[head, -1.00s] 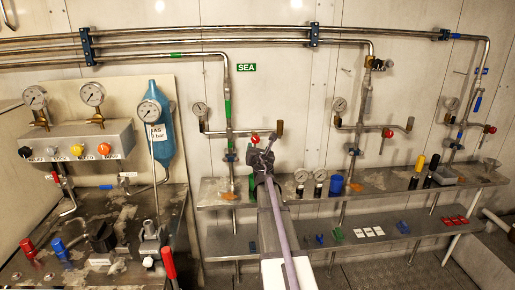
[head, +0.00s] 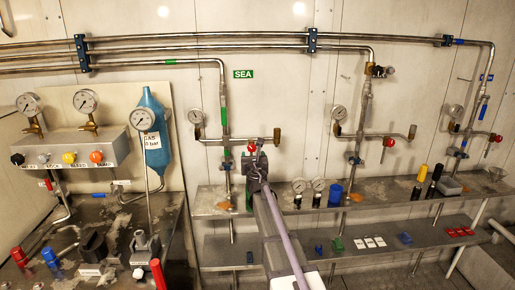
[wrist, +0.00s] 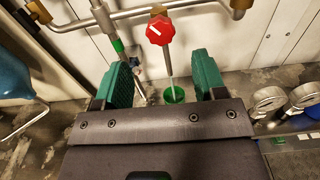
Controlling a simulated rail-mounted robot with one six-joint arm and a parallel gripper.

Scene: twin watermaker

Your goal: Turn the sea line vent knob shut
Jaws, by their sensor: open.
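The red vent knob (head: 252,148) sits on the sea line's short side branch, under the green SEA sign (head: 243,74). In the wrist view the knob (wrist: 160,30) shows a white mark on its face and a thin stem below it. My gripper (wrist: 163,75) is open, with green pads on either side of the picture's middle. The knob appears beyond and above the gap between the pads, not gripped. In the head view my gripper (head: 256,168) is just below the knob, and my arm hides part of the shelf behind.
A pressure gauge (head: 196,117) is left of the knob on the same branch, and a brass end fitting (head: 277,136) is right of it. A green cup (wrist: 174,95) is below. Two gauges (head: 308,186) stand on the shelf to the right. The blue cylinder (head: 155,135) is left.

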